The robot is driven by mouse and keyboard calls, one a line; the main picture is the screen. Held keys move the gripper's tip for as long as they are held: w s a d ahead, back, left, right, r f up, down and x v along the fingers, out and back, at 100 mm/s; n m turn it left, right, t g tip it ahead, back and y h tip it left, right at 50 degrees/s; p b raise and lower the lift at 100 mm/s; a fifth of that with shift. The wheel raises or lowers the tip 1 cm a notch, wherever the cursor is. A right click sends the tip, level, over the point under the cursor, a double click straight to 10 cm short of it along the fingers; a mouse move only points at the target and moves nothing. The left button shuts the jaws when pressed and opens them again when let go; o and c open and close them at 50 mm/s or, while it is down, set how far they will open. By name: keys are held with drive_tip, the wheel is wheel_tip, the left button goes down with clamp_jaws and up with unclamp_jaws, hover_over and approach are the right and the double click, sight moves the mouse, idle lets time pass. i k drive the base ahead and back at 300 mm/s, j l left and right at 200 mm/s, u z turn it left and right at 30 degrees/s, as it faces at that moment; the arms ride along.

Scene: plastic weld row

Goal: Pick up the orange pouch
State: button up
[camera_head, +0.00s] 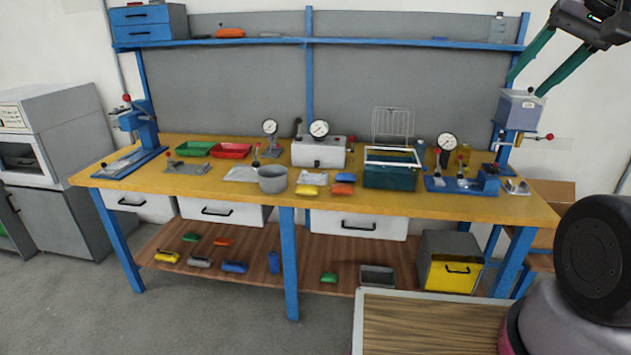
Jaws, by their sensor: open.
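A small orange pouch (343,189) lies flat on the yellow workbench top, near its front edge, just left of the teal bin. A yellow pouch (308,190) lies to its left, a little apart. Other orange pouch-like items show on the top shelf (230,33) and on the lower wooden shelf (223,242). My gripper (526,88) is at the upper right, its two teal fingers spread apart with nothing held. It is up and to the right of the orange pouch on the bench, well away from it.
The teal bin (390,179), a grey round pot (272,180) and a white gauge box (318,153) stand around the pouches. A press (518,112) stands near my gripper at the right. A wood-topped surface (430,325) is in front.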

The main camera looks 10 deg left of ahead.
sight(342, 188)
drive_tip(key=i+j+u, duration=0.25)
drive_tip(key=i+j, duration=0.25)
drive_tip(key=i+j+u, duration=0.3)
drive_tip(key=i+j, duration=0.2)
